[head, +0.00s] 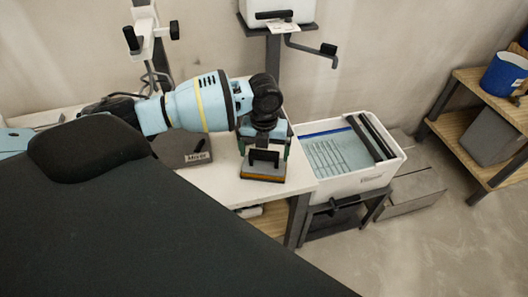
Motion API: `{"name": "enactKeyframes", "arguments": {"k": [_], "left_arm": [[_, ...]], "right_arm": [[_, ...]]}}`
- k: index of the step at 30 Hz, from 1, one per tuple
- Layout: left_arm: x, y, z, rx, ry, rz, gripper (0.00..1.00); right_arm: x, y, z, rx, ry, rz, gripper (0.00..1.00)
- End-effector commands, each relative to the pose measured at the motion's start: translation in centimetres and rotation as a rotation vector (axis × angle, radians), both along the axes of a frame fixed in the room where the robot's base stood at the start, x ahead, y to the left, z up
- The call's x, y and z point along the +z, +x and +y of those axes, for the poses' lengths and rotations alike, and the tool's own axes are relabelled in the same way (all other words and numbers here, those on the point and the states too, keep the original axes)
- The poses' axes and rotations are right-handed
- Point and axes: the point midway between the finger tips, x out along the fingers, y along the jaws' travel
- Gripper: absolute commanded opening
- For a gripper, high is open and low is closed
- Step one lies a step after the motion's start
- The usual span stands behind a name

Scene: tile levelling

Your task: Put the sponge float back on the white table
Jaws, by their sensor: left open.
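The sponge float (263,177) has a dark handle and an orange-yellow edge along its base. It appears to rest on the white table (226,184), near the table's right end. My left gripper (264,151) points down over the float, its two fingers apart on either side of the handle. It is open; whether a finger touches the handle cannot be told. My right gripper is not in view.
A dark box labelled "Mixer" (184,150) stands left of the float. A white wash tub (347,183) on a dark stand is just right of the table. A wooden shelf (459,118) with a blue bucket (503,75) stands far right.

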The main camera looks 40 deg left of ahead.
Motion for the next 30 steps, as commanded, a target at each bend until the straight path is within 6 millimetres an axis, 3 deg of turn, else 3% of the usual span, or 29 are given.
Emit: {"name": "enactKeyframes", "arguments": {"k": [15, 21, 30], "left_arm": [[9.6, 0.1, 0.0, 0.000, -0.001, -0.004, 0.99], [11.1, 0.1, 0.0, 0.001, -0.001, 0.000, 0.99], [11.3, 0.1, 0.0, 0.000, -0.001, 0.000, 0.99]], "right_arm": [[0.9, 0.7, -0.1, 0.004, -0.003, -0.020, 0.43], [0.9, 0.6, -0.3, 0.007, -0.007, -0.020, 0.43], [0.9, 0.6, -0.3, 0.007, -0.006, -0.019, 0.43]]}}
